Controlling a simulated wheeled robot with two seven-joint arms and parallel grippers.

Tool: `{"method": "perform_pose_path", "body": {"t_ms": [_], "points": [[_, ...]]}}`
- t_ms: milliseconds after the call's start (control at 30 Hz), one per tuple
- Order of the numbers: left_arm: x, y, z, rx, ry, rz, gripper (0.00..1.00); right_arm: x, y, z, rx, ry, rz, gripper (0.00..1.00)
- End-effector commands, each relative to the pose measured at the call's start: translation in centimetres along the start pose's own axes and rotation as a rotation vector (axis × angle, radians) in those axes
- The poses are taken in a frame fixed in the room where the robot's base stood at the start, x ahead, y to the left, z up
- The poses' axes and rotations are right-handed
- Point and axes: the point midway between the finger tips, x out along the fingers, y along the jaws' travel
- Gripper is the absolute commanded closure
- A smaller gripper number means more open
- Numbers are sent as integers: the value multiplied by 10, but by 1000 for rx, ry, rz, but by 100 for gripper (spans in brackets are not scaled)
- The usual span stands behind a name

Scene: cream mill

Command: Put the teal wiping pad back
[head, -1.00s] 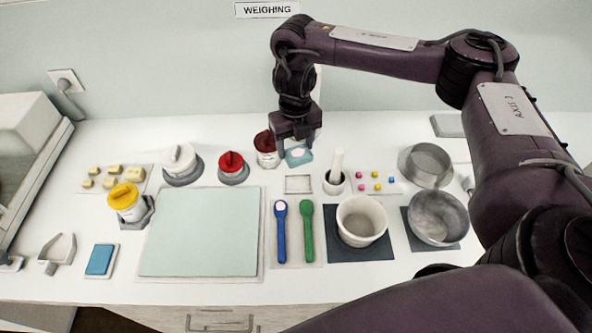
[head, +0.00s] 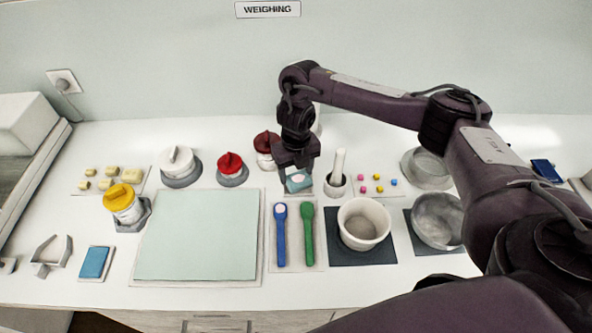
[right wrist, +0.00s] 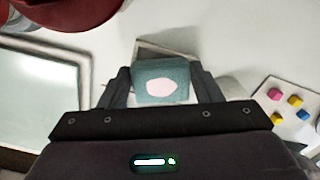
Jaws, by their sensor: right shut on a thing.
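The teal wiping pad (head: 299,182) is a small teal block with a pale pinkish patch on its face. My right gripper (head: 297,168) is shut on it, pointing down. In the right wrist view the pad (right wrist: 160,70) sits between the two fingers. The pad is over or just above a small square outlined spot (right wrist: 150,49) on the counter, which shows behind it in that view. The pad and gripper hide most of this spot in the head view. I cannot tell whether the pad touches the counter. My left gripper is not in view.
A red-lidded jar (head: 265,150) stands close behind and left of my right gripper. A mortar with a pestle (head: 337,177) is close on the right. Blue (head: 281,232) and green spoons (head: 308,232) lie in front. A large pale mat (head: 198,235) lies to the left.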

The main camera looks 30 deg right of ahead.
Motion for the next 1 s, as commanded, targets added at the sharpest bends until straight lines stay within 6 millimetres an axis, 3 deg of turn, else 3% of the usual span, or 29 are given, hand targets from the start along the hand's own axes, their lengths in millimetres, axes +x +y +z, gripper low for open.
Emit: {"method": "perform_pose_path", "body": {"t_ms": [133, 167, 300, 667, 767, 1000], "points": [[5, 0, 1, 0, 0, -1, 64, 6, 0, 0, 0, 0, 0, 60], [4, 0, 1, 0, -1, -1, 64, 5, 0, 0, 0, 0, 0, 38], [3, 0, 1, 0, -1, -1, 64, 4, 0, 0, 0, 0, 0, 20], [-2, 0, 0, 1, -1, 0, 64, -2, 0, 0, -1, 0, 0, 20], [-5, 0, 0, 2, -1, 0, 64, -14, 0, 2, -4, -5, -1, 20], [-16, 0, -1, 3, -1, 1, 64, -63, 0, 2, -3, -7, -2, 20]]}}
